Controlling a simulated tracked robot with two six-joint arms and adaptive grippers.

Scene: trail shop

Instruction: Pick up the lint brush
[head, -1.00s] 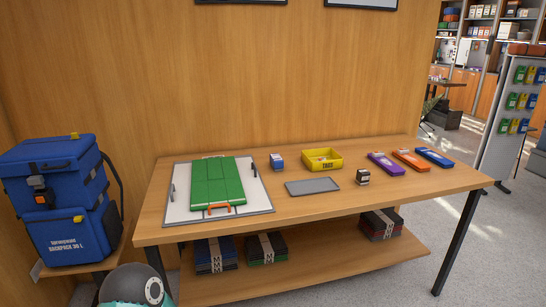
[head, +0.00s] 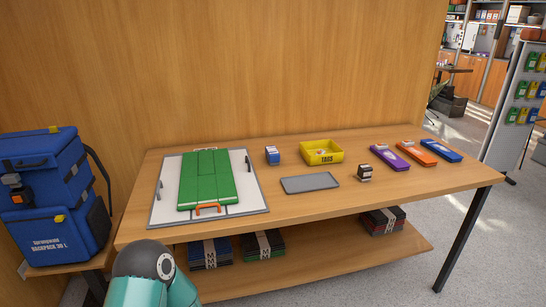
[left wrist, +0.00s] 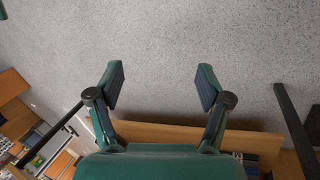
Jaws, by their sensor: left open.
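I cannot make out a lint brush for certain in either view. On the wooden table (head: 300,218) in the head view, a small dark stamp-like item with a light band (head: 365,173) stands right of a flat grey tray (head: 310,183). My left gripper (left wrist: 161,84) shows in the left wrist view, its two fingers spread wide with nothing between them and grey floor beyond. In the head view only part of my left arm shows at the bottom left, in front of the table; its gripper is hidden. My right gripper is not in view.
A green folded item (head: 207,180) lies on a white board (head: 250,207). Behind are a small blue box (head: 272,156) and a yellow bin (head: 322,152). Purple (head: 389,157), orange (head: 415,153) and blue (head: 440,150) packs lie right. A blue backpack (head: 45,195) stands left.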

